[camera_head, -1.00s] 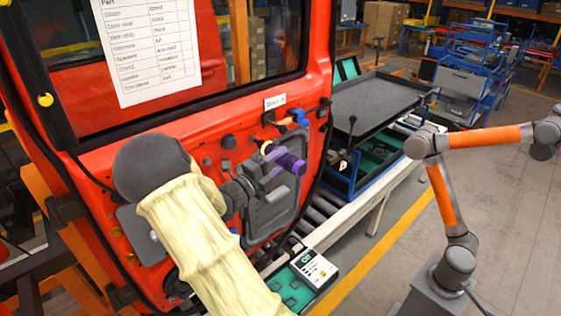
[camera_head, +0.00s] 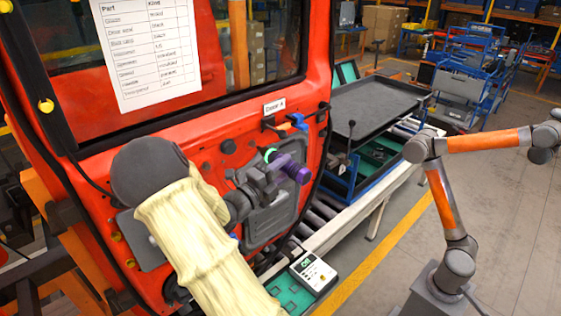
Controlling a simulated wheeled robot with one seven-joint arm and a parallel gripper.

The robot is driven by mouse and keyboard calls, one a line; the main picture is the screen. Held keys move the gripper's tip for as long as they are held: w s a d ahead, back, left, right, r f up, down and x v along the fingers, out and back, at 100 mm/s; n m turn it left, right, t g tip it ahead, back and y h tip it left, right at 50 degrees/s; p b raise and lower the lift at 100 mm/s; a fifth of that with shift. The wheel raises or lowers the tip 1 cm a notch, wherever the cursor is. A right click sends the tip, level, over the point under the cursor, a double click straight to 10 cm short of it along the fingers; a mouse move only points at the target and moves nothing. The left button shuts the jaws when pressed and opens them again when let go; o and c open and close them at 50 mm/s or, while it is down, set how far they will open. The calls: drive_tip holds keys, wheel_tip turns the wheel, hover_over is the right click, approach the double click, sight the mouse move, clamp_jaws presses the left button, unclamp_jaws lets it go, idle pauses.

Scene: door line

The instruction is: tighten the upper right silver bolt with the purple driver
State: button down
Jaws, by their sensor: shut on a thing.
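The purple driver (camera_head: 293,169) is held in my gripper (camera_head: 268,176), in front of the dark grey panel (camera_head: 268,222) of the red door. The driver lies tilted, with its thick purple end toward the lower right and a pale green ring at its upper left. My jaws are shut around it, though the fingers are small and partly hidden by the driver. My arm, in a cream sleeve, reaches up from the bottom. I cannot make out the upper right silver bolt or whether the driver tip touches anything.
Blue (camera_head: 299,121) and orange (camera_head: 269,122) tools hang on the door under the "Door A" label (camera_head: 275,105). A white display unit (camera_head: 313,272) stands below right. A dark tray cart (camera_head: 375,103) and an orange-grey robot arm (camera_head: 484,139) stand to the right.

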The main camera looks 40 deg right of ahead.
sight(294, 179)
drive_tip(key=shift+s+d, duration=0.15)
drive_tip(key=shift+s, duration=1.15)
drive_tip(key=shift+s+d, duration=0.1)
drive_tip(key=shift+s, duration=1.15)
